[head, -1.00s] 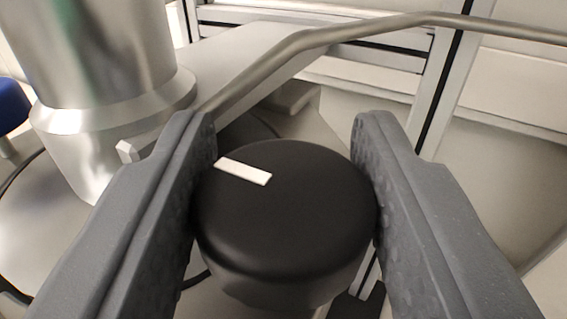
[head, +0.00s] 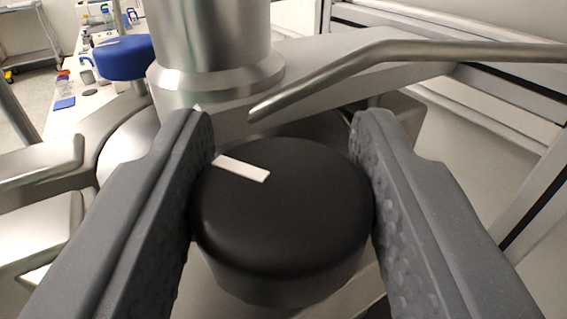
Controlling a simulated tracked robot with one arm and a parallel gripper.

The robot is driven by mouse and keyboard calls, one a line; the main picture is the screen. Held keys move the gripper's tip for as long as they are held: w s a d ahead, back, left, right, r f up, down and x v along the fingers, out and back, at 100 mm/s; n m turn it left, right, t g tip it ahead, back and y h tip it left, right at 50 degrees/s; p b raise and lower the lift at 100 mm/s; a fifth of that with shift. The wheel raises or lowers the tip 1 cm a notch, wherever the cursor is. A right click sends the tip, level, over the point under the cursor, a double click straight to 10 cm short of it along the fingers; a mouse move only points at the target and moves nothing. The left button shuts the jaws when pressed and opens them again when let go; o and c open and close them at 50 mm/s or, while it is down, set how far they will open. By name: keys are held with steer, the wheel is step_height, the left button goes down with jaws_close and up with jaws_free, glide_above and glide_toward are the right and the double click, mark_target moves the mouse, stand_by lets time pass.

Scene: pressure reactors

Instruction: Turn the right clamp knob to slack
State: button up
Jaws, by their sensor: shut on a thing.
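A round black clamp knob (head: 285,215) fills the lower middle of the head view. A white marker line on its top points to the upper left. My gripper (head: 283,170) is shut on the knob, with one grey finger touching its left side and the other its right side. The knob's lower part and whatever it is mounted on are mostly hidden. I cannot tell from this view whether the clamp is tight or slack.
A thick steel column (head: 212,45) stands just behind the knob. A bent metal rod (head: 400,52) crosses behind at the right. A blue knob (head: 122,57) stands at the upper left. Metal clamp arms (head: 35,165) lie at the left, and a bench with lab items is beyond.

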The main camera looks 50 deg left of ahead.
steer(key=shift+d+r+n+g+y+p, duration=0.15)
steer(key=shift+n+g+y+p, duration=0.7)
steer(key=shift+p, duration=0.5)
steer(key=shift+a+r+n+g+y+p, duration=0.1)
steer(key=shift+n+g+y+p, duration=0.45)
steer(key=shift+g+p, duration=0.65)
steer(key=n+g+y+p, duration=0.1)
steer(key=n+g+p, duration=0.1)
steer(key=g+p, duration=0.1)
steer(key=shift+f, duration=0.1)
steer(key=shift+f+n+g+y+p, duration=0.1)
steer(key=shift+n+g+y+p, duration=0.1)
steer(key=shift+n+g, duration=1.15)
steer(key=shift+f+n+g+y+p, duration=0.15)
steer(key=shift+n+g, duration=0.7)
steer(key=shift+g, duration=0.85)
steer(key=shift+r+n+g, duration=0.1)
steer(key=shift+n+g, duration=0.5)
steer(key=shift+g, duration=0.4)
steer(key=shift+n+g, duration=0.7)
steer(key=shift+g, duration=0.3)
steer(key=shift+r, duration=0.1)
steer(key=o, duration=0.7)
steer(key=shift+w, duration=0.1)
steer(key=shift+c, duration=0.2)
